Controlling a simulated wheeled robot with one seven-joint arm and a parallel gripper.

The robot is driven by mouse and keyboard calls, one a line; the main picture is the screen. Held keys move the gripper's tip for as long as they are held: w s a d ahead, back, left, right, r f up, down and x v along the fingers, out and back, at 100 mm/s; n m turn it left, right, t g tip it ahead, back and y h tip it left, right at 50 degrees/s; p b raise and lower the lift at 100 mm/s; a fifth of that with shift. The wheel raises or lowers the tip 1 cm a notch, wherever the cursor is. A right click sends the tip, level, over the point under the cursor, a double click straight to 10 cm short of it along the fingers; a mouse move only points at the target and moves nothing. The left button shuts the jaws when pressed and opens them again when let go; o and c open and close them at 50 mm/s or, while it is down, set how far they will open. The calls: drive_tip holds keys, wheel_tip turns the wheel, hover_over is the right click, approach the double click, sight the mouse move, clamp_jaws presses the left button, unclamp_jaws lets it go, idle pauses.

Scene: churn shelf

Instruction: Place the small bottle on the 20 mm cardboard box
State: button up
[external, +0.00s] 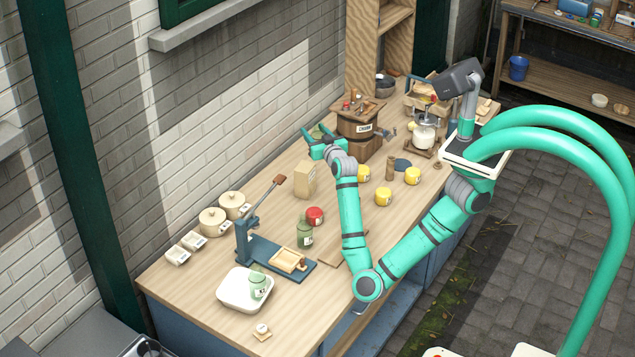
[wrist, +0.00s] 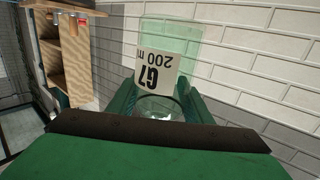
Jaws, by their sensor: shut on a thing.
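My gripper (external: 315,142) is shut on a small pale-green glass bottle, high over the back of the bench near the brick wall. In the wrist view the bottle (wrist: 185,42) is between my two green fingers (wrist: 160,98), and its white label reads "G7 200 m", upside down in the picture. In the external view the held bottle is mostly hidden by the gripper. A tan cardboard box (external: 304,180) stands upright on the bench below and left of my gripper. Its size marking cannot be read.
A wooden churn (external: 358,138) stands right of my gripper. Yellow jars (external: 383,196), a red jar (external: 315,216) and another green bottle (external: 305,236) stand nearby. A blue lever press (external: 262,255), a white tray (external: 232,296) with a green jar, and lidded pots (external: 213,221) are to the left.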

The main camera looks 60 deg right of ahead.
drive_tip(key=s, duration=0.1)
drive_tip(key=s+r, duration=0.1)
drive_tip(key=s, duration=0.1)
drive_tip(key=s+r, duration=0.1)
drive_tip(key=s, duration=0.1)
drive_tip(key=shift+a+r, duration=0.1)
drive_tip(key=shift+a, duration=0.15)
drive_tip(key=shift+w+d+f, duration=0.75)
drive_tip(key=shift+w+f, duration=1.35)
drive_tip(key=shift+w, duration=0.2)
drive_tip(key=shift+w+d+f, duration=0.75)
drive_tip(key=shift+w+f, duration=1.4)
drive_tip(key=shift+w, duration=0.15)
drive_tip(key=shift+w+d+f, duration=0.75)
drive_tip(key=shift+w+f, duration=1.35)
drive_tip(key=shift+w, duration=0.2)
drive_tip(key=shift+f, duration=0.15)
drive_tip(key=o, duration=1.3)
drive_tip(key=shift+c, duration=0.2)
